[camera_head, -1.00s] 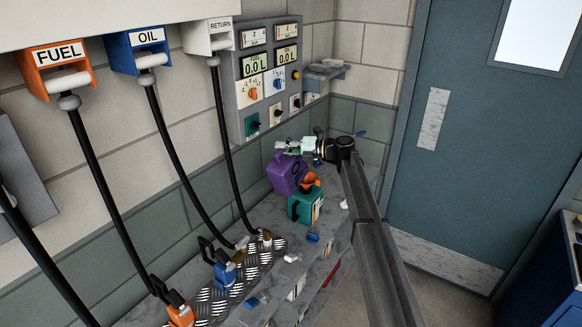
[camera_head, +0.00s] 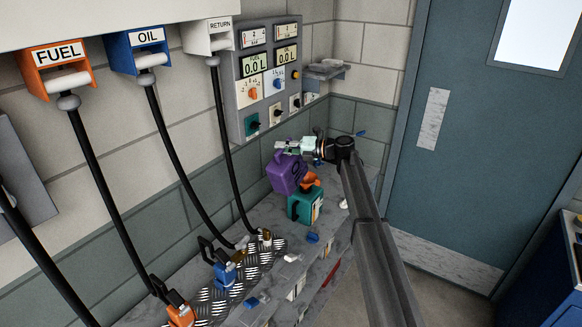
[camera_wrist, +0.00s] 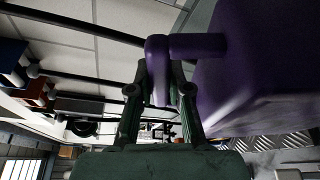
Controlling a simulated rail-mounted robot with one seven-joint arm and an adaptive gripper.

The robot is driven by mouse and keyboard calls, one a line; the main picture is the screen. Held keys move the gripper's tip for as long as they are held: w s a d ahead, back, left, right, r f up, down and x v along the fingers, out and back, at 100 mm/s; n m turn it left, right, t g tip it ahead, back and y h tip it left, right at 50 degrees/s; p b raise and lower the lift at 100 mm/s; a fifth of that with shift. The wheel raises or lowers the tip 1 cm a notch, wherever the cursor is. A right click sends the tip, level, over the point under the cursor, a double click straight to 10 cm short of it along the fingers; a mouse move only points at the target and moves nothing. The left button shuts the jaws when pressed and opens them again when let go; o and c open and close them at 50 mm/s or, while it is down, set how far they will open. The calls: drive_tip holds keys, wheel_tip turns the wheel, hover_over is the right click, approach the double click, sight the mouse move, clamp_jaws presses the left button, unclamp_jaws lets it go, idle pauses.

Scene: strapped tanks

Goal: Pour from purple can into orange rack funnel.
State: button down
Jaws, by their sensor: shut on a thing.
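The purple can (camera_head: 286,174) is above and behind the teal can, tilted in the head view. My gripper (camera_head: 288,149) is at its top. In the wrist view my gripper (camera_wrist: 160,88) is shut on the handle of the purple can (camera_wrist: 255,75), whose body fills the right side. The orange funnel (camera_head: 310,180) sits at the top of the teal can (camera_head: 303,206), just right of and below the purple can. The purple can partly covers the funnel, and I cannot tell if they touch. No liquid shows.
Black hoses hang at the left. A control panel (camera_head: 268,75) is on the wall behind.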

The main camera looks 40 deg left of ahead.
drive_tip(key=shift+w, duration=0.1)
idle(0.8)
drive_tip(key=shift+w+m, duration=0.5)
drive_tip(key=shift+w, duration=0.05)
idle(2.2)
drive_tip(key=shift+w+f+m+g+y, duration=0.2)
drive_tip(key=shift+w+m+g+y, duration=0.15)
drive_tip(key=shift+w, duration=0.4)
idle(0.4)
drive_tip(key=shift+s+d+r+n+t, duration=0.1)
drive_tip(key=shift+s+r+n+t, duration=0.2)
drive_tip(key=shift+s, duration=0.35)
drive_tip(key=shift+s+d+r+n+t, duration=0.1)
drive_tip(key=shift+s+r+n, duration=0.15)
drive_tip(key=shift+s+n, duration=0.3)
drive_tip(key=shift+s+r+n+t, duration=0.15)
drive_tip(key=shift+s+r+n, duration=0.15)
drive_tip(key=shift+s, duration=0.45)
